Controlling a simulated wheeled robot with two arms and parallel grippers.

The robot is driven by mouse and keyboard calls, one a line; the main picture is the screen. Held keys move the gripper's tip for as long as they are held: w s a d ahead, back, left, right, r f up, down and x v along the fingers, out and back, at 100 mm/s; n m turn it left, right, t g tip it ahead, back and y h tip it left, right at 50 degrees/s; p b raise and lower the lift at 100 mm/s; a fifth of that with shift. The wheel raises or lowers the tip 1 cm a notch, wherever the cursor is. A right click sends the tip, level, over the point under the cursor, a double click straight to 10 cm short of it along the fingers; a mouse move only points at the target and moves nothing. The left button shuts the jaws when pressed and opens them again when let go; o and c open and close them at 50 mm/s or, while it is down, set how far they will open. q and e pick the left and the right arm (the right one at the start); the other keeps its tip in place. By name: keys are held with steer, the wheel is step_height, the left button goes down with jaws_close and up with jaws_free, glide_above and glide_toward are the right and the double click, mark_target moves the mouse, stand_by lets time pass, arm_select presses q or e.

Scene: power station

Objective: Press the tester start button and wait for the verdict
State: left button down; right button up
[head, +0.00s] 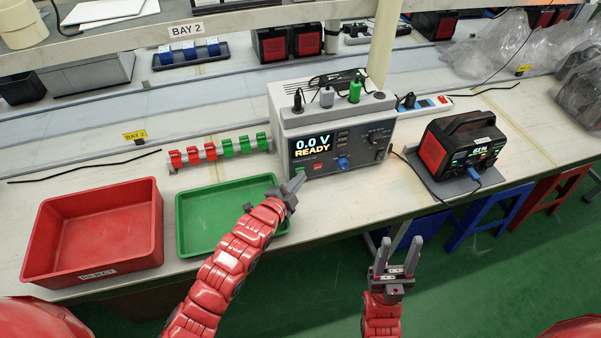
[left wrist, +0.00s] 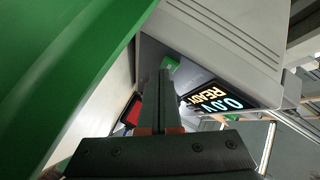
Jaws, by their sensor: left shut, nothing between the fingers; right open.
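The grey tester (head: 350,108) stands on the bench, its screen (head: 313,145) reading "0.0 V READY". A small green button (head: 299,170) sits low on its front at the left, beside a red one (head: 318,168). In the left wrist view a green button (left wrist: 171,64) shows just past the fingertips, and the screen (left wrist: 215,97) is to their right. My left gripper (head: 296,184) is shut and empty, its tips close to the green button; I cannot tell whether they touch. My right gripper (head: 397,254) is open and empty in front of the bench.
A green tray (head: 195,250) lies under my left arm, with a red bin (head: 92,233) to its left. A black power station (head: 465,145) reading "61%" stands right of the tester. Red and green clips (head: 220,149) line a rail behind the tray.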

stand_by(0.4)
arm_select(q)
steer(key=shift+s+d, duration=0.1)
steer(key=shift+s, duration=0.4)
steer(key=shift+d, duration=0.1)
steer(key=s, duration=0.1)
steer(key=s+d, duration=0.1)
steer(key=s, duration=0.1)
steer(key=s+b, duration=0.1)
steer(key=shift+s+d+f, duration=0.15)
steer(key=shift+s+d, duration=0.05)
steer(key=shift+d, duration=0.05)
steer(key=shift+s+d, duration=0.15)
steer(key=shift+s, duration=0.5)
steer(key=shift+r, duration=0.2)
